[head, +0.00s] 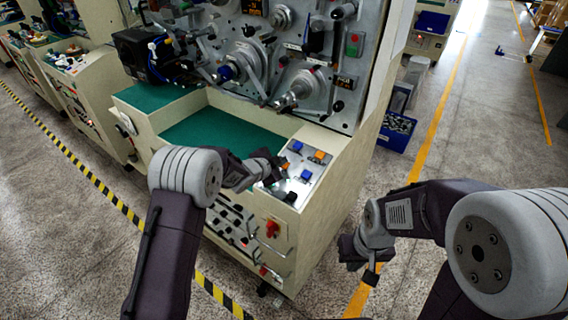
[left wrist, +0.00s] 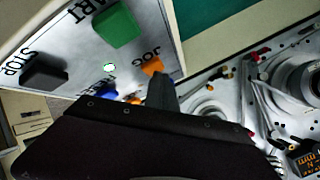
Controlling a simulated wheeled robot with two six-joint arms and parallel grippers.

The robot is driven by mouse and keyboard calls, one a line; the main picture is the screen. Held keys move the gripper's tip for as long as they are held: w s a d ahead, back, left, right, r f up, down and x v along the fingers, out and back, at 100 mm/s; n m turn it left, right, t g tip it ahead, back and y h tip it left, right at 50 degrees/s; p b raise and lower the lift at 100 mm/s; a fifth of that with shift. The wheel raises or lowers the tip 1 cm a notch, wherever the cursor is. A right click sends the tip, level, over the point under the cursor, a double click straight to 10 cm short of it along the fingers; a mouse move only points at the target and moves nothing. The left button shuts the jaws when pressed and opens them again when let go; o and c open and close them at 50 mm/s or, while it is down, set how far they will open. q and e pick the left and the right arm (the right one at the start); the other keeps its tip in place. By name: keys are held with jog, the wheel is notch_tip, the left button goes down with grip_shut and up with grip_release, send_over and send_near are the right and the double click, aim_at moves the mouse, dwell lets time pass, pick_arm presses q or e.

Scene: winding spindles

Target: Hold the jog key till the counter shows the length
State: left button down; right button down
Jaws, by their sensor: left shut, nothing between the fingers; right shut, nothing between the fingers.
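The orange jog key (left wrist: 153,66), labelled JOG, is on the pale control panel (left wrist: 85,50) in the left wrist view. My left gripper (left wrist: 161,90) is shut and empty, its tip right at the jog key's lower edge; I cannot tell whether it presses the key. In the head view my left gripper (head: 278,167) is over the left part of the panel. A counter (left wrist: 303,160) with orange digits shows in the left wrist view, too small and slanted to read. My right gripper (head: 370,275) is shut and empty, out over the floor right of the machine.
A green START key (left wrist: 116,26), a black STOP key (left wrist: 44,70) and a blue key (left wrist: 104,90) are around the jog key. The winding spindles (head: 300,88) stand behind the panel. A blue bin (head: 397,130) is on the floor at right.

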pick_arm(q)
jog(key=shift+s+a+r+p, duration=0.15)
jog(key=shift+s+r+p, duration=0.05)
jog(key=shift+r+p, duration=0.55)
jog(key=shift+r, duration=0.1)
jog(key=r+p, duration=0.2)
jog(key=r, duration=0.1)
jog(key=s+r+p, duration=0.1)
jog(key=shift+a+r, duration=0.4)
